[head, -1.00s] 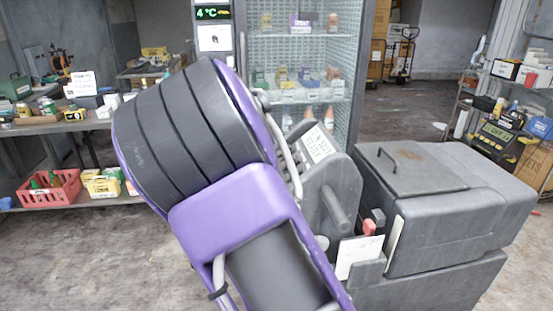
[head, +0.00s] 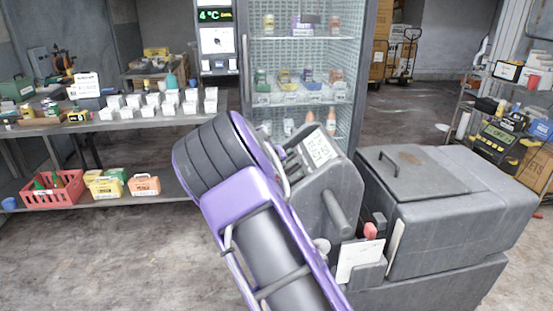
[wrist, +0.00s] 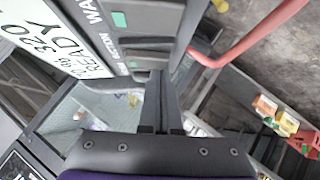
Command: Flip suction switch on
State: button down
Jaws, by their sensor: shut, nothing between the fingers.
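The dark control panel (wrist: 150,25) of the grey floor machine fills the upper part of the wrist view. A "SUCTION" label (wrist: 112,52) shows there, with a small green patch (wrist: 133,64) beside it. I cannot tell whether the suction switch is on or off. My gripper (wrist: 163,82) is shut and empty, its tips close to the panel beside the suction label. Whether they touch it I cannot tell. In the head view my purple and grey arm hides the gripper; the machine's display (head: 319,147) shows beyond it.
A red curved handle (wrist: 245,45) passes right of the fingers in the wrist view. The machine's grey body (head: 440,200) stands at right in the head view. A glass-door cooler (head: 300,70) stands behind, and a table (head: 60,124) with boxes is at left.

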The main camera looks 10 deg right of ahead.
jog(key=shift+f, duration=0.1)
jog(key=b, duration=0.2)
jog(key=shift+d+f+h+b, duration=0.15)
jog(key=shift+f+h+b, duration=0.15)
jog(key=shift+f+b, duration=0.1)
jog(key=shift+r, duration=0.1)
jog(key=shift+r, duration=0.8)
